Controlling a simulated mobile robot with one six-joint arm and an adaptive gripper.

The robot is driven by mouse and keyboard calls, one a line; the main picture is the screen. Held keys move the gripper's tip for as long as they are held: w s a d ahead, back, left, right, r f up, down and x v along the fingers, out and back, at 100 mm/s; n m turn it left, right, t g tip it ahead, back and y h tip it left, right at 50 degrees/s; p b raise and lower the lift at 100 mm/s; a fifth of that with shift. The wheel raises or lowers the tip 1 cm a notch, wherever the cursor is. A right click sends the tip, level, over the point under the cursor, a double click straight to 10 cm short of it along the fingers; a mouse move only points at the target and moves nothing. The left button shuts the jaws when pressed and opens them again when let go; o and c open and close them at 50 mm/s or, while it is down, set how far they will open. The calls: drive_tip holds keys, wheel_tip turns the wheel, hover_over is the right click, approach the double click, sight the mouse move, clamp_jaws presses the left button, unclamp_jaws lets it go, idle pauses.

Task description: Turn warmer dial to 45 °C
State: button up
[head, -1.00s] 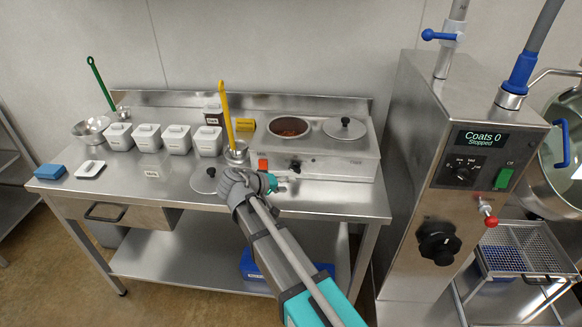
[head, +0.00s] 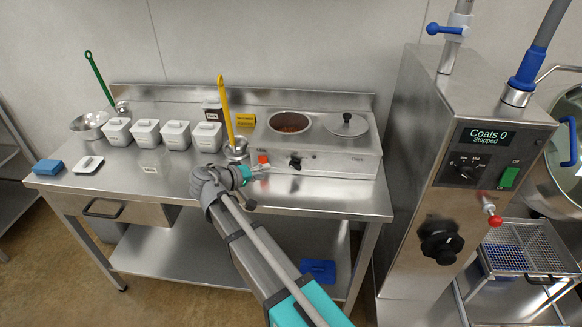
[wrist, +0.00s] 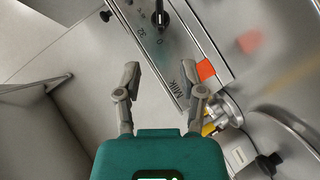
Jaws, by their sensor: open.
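The warmer (head: 340,160) is a steel box with two wells at the back right of the table. Its black dial (head: 295,163) is on the front face; in the wrist view the dial (wrist: 160,17) is at the top, partly cut off, with marks 0 and 32 beside it. Its pointer seems to face near the 0, but I cannot read it surely. My gripper (head: 262,170) is open and empty in front of the warmer, left of the dial. In the wrist view the gripper (wrist: 160,80) has its fingers apart, below the dial and not touching it.
An orange-red switch (head: 263,159) is left of the dial, beside the "Milk" label. Several white tubs (head: 146,134) stand further left. A tall machine (head: 440,190) stands to the right.

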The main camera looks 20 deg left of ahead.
sight(291, 166)
drive_tip(key=b+x, duration=0.4)
drive_tip(key=x, duration=0.9)
drive_tip(key=shift+w, duration=0.15)
clamp_jaws()
